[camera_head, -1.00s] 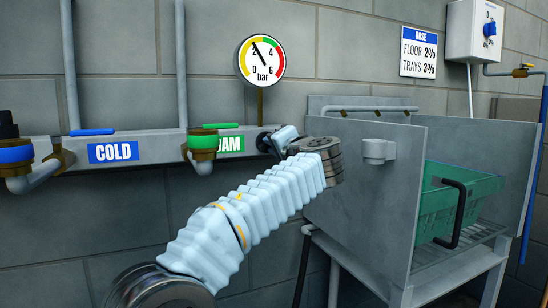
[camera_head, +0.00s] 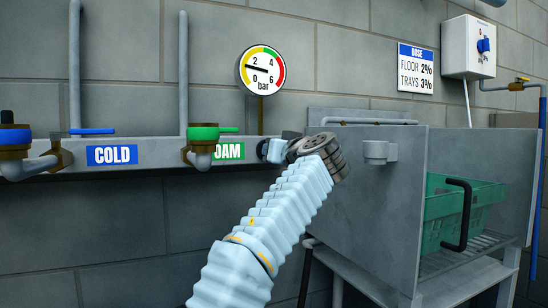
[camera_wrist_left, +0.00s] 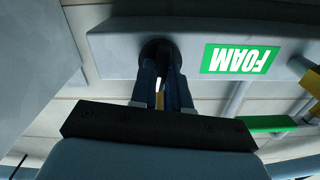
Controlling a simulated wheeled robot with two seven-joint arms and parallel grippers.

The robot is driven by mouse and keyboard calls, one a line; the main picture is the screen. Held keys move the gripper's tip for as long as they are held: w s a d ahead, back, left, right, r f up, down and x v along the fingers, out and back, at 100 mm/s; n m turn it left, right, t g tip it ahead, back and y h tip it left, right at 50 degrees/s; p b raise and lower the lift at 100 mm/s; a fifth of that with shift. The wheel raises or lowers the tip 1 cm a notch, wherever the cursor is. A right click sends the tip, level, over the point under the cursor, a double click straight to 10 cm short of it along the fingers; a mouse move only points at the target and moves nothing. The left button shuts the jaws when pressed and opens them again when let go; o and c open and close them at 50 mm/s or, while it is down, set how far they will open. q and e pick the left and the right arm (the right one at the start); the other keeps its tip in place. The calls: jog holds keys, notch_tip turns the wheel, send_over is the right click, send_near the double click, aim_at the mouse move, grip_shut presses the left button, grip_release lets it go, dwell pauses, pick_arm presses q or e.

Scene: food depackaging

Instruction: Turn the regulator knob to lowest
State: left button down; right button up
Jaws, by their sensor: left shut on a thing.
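The regulator knob (camera_wrist_left: 156,48) is a dark round piece on the grey rail, beside the green FOAM label (camera_wrist_left: 240,60). My left gripper (camera_wrist_left: 162,85) is shut on it in the left wrist view, its fingers covering most of it. In the head view my left gripper (camera_head: 276,150) meets the rail right of the FOAM label, and the knob is mostly hidden. The pressure gauge (camera_head: 262,70) stands above it on a brass stem. Its needle points left and slightly up, between 0 and 2 bar. My right gripper is out of view.
Left along the rail are a green-handled valve (camera_head: 203,133), a COLD label (camera_head: 112,155) and a blue-handled valve (camera_head: 15,138). A grey metal stand (camera_head: 400,215) with a green crate (camera_head: 455,210) is close on the right. A dosing box (camera_head: 468,47) hangs at upper right.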

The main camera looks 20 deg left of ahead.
pick_arm(q)
jog(key=shift+f+n+b, duration=0.1)
jog(key=shift+n+b, duration=0.2)
jog(key=shift+n, duration=0.7)
jog(key=c, duration=1.1)
grip_release()
jog(key=shift+d, duration=0.1)
jog(key=b+v, duration=0.2)
jog(key=v, duration=1.1)
jog(key=shift+s+d+b, duration=0.2)
jog(key=shift+s+b, duration=0.05)
jog(key=shift+b, duration=0.05)
